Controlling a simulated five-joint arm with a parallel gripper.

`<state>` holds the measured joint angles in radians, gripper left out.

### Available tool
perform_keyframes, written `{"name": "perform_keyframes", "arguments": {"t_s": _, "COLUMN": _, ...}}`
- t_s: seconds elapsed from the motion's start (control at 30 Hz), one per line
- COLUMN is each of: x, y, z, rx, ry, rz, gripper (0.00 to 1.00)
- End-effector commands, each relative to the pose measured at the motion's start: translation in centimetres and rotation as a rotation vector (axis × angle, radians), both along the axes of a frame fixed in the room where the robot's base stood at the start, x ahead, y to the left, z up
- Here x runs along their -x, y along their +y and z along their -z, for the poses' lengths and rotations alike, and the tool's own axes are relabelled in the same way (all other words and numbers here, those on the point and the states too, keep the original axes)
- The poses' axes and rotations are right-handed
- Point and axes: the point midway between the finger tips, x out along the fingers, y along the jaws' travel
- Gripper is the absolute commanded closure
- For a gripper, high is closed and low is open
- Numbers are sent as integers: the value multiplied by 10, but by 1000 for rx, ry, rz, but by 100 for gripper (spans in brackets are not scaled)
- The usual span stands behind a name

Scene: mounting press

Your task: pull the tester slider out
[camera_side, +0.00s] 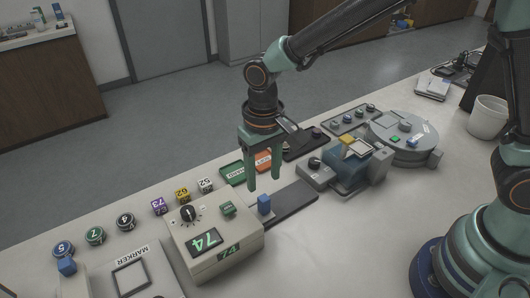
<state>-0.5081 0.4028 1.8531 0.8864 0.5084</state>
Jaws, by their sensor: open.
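The tester is a beige box (222,240) with a black dial, a green button and a display reading 74. A dark flat strip (295,203) lies at its right side. A blue upright knob (264,204) stands at the strip's end by the box; I take these for the slider and its handle. My gripper (265,186) points down with green fingers apart and empty. Its fingertips appear just above and behind the blue knob; I cannot tell whether they straddle it. How far the strip runs into the box is hidden.
A marker unit (130,277) with its own blue knob stands at the lower left. Green and orange trays (240,170) lie behind my gripper. A grey press-like device (347,168) stands to the right. The front bench is clear.

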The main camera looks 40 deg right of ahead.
Motion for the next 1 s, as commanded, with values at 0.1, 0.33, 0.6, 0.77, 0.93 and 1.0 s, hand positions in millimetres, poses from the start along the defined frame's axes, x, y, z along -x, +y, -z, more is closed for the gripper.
{"name": "perform_keyframes", "arguments": {"t_s": 0.1, "x": 1, "y": -1, "z": 26, "rx": 3, "ry": 6, "rz": 0, "gripper": 43}}
{"name": "perform_keyframes", "arguments": {"t_s": 0.33, "x": 1, "y": -1, "z": 62, "rx": 2, "ry": 3, "rz": 0, "gripper": 43}}
{"name": "perform_keyframes", "arguments": {"t_s": 0.6, "x": 0, "y": -1, "z": 79, "rx": 0, "ry": 0, "rz": 0, "gripper": 43}}
{"name": "perform_keyframes", "arguments": {"t_s": 0.77, "x": 0, "y": 0, "z": 80, "rx": -1, "ry": -1, "rz": 0, "gripper": 43}}
{"name": "perform_keyframes", "arguments": {"t_s": 0.93, "x": 0, "y": 0, "z": 79, "rx": 0, "ry": -1, "rz": 0, "gripper": 73}}
{"name": "perform_keyframes", "arguments": {"t_s": 1.0, "x": 0, "y": 0, "z": 79, "rx": 0, "ry": -1, "rz": 0, "gripper": 100}}
